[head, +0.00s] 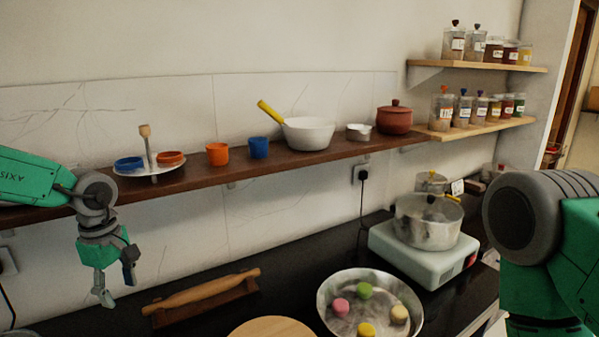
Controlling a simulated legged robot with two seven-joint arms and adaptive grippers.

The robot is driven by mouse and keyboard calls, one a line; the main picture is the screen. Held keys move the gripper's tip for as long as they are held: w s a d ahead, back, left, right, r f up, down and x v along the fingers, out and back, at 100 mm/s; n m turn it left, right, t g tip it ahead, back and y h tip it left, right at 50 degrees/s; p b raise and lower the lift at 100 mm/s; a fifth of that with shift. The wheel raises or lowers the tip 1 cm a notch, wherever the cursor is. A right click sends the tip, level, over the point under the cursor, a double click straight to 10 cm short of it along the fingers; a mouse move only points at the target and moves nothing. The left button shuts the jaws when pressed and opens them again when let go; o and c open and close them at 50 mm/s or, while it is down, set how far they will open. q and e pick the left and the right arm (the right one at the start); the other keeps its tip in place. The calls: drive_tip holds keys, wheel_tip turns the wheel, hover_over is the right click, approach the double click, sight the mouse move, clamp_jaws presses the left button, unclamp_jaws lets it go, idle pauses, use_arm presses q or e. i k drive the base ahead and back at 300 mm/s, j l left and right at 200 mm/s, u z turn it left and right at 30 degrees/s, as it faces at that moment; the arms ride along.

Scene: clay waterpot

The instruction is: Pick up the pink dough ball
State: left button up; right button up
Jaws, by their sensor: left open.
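The pink dough ball (340,307) lies at the left inside a wide metal bowl (414,304) on the dark counter. A green dough ball (365,290), a yellow one (366,329) and a tan one (399,314) lie in the same bowl, apart from it. My left gripper (118,288) hangs at the left, fingers pointing down, open and empty. It is well to the left of the bowl. My right arm comes in at the right edge; its gripper is out of view.
A rolling pin (201,289) on a wooden stand and a round wooden board (271,328) lie between my left gripper and the bowl. A pot (427,222) stands on a white stove (433,266) behind the bowl. A wooden shelf (290,158) with dishes runs above the counter.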

sight(339, 307)
drive_tip(key=k+l, duration=0.8)
